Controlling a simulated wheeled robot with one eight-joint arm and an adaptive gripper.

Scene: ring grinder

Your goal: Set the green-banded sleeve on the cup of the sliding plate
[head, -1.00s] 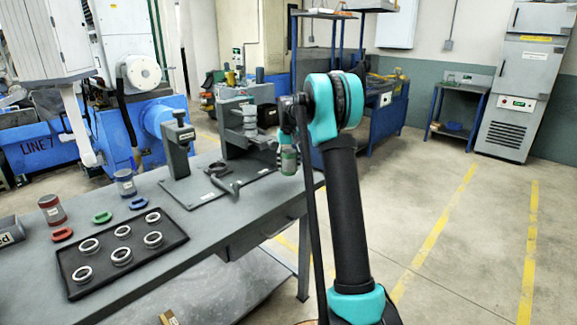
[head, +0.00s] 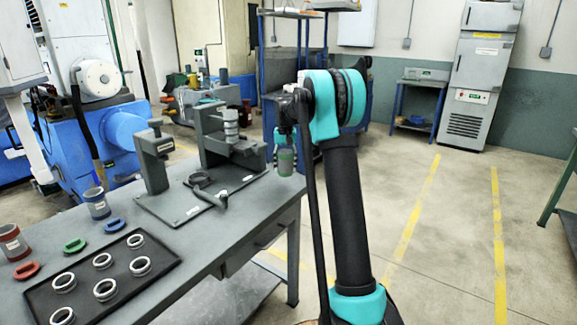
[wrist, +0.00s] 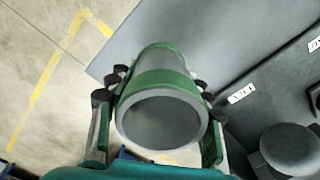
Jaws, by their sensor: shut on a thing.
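My gripper (head: 284,135) is shut on the green-banded sleeve (head: 285,161), which hangs upright below it near the bench's right end. In the wrist view the sleeve (wrist: 160,120) is a grey hollow cylinder with a green band, between the two fingers (wrist: 158,128), its open end facing the camera. The fixture's dark base plate (head: 180,207) lies on the bench to the left of the sleeve. A dark round ring-like part (head: 201,180) sits on it, with a lever (head: 215,199) beside it; I cannot tell for certain whether this is the sliding plate's cup.
An upright clamp post (head: 153,160) and a taller grey stand (head: 228,140) rise from the fixture. A black tray (head: 165,266) of several rings, coloured parts and two banded sleeves (head: 97,203) occupy the bench's left side. Open floor lies right.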

